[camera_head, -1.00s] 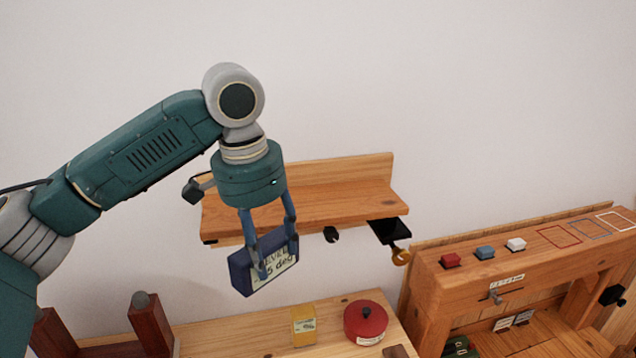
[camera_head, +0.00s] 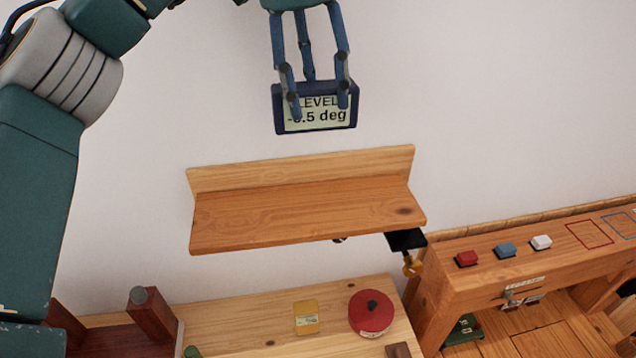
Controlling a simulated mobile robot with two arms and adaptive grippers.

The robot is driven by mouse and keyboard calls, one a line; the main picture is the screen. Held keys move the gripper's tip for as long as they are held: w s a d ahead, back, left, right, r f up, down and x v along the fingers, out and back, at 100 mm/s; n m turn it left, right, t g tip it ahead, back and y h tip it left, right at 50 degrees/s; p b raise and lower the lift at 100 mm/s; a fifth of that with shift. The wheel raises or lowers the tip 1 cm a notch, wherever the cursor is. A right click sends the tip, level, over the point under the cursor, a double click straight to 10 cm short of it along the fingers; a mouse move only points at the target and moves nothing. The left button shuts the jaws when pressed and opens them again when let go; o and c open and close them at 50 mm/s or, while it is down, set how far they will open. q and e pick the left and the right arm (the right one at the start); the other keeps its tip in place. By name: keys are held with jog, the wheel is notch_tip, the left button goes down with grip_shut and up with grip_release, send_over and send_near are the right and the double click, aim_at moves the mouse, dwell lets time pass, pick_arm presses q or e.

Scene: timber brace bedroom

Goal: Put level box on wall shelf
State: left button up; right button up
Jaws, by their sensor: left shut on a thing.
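The level box (camera_head: 317,125) is dark blue with a pale display reading LEVEL and about -0.5 deg. My left gripper (camera_head: 318,98) is shut on it from above, with its fingers over the front and back. The box hangs nearly upright, above the wall shelf (camera_head: 300,215) in the picture and apart from it. The shelf is a bare wooden board with a raised back strip, tilted a little, and nothing lies on it. My right gripper is not in view.
A wooden table (camera_head: 250,320) below holds a yellow box (camera_head: 306,318) and a red round tin (camera_head: 371,314). A black clamp (camera_head: 406,240) sits under the shelf's right end. At right, a wooden bench (camera_head: 480,275) carries red, blue and white blocks. The wall above the shelf is clear.

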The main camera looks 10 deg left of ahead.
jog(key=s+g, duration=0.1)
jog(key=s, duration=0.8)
pick_arm(q)
jog(key=f+p, duration=0.1)
jog(key=f, duration=0.4)
jog(key=s+f, duration=0.1)
jog(key=f, duration=0.4)
jog(key=f+p, duration=0.1)
jog(key=f, duration=0.4)
jog(key=shift+s+f+p, duration=0.1)
jog(key=shift+s+p, duration=0.25)
jog(key=shift+w+f, duration=0.15)
jog(key=shift+f, duration=0.8)
jog(key=o, duration=1.3)
jog(key=shift+f, duration=0.1)
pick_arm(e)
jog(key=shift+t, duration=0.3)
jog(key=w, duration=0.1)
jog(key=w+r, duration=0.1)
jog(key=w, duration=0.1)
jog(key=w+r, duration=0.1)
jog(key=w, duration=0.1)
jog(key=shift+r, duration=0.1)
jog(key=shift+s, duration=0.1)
